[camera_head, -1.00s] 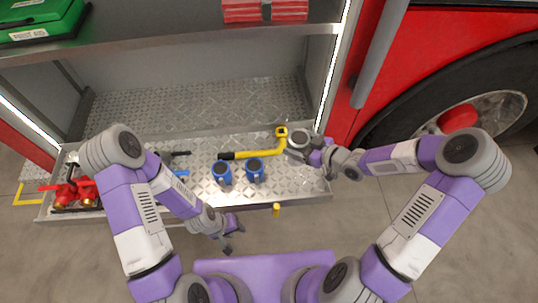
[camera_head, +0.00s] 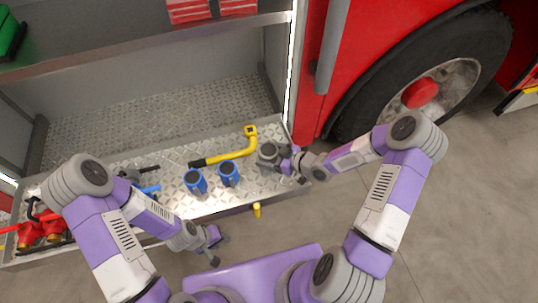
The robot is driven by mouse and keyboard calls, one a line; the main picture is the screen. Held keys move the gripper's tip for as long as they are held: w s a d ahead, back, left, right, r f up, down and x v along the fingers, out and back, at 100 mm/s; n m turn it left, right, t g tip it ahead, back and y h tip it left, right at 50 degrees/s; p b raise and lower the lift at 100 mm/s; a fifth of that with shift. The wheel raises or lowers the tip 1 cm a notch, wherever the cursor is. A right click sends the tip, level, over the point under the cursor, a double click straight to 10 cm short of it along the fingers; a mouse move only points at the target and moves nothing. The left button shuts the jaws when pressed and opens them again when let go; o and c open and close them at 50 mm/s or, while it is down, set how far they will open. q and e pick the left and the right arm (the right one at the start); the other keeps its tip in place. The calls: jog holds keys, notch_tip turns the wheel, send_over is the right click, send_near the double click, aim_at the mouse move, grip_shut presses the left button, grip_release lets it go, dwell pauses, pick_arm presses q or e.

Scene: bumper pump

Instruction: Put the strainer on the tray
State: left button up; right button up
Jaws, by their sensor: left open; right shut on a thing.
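The strainer (camera_head: 267,154) is a short grey cylinder at the right end of the metal tray (camera_head: 205,208). My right gripper (camera_head: 284,162) is shut on it from the right. The strainer is over the tray or resting on it; I cannot tell whether it touches the plate. The tray is a diamond-plate surface with a raised rim, in front of the truck compartment. My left gripper (camera_head: 221,250) is open and empty, in front of the tray's front edge.
A yellow wrench (camera_head: 232,154) lies just left of the strainer. Two blue fittings (camera_head: 196,181) (camera_head: 229,173) stand near the tray's middle. Red fittings (camera_head: 40,232) sit at the left end. A shelf (camera_head: 150,43) hangs above, and the truck wheel (camera_head: 425,85) is at the right.

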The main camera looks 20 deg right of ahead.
jog(key=shift+f, duration=0.1)
jog(key=o, duration=1.5)
jog(key=shift+c, duration=0.2)
jog(key=shift+r, duration=0.25)
jog(key=p+v, duration=0.3)
jog(key=v, duration=0.9)
jog(key=shift+f, duration=0.1)
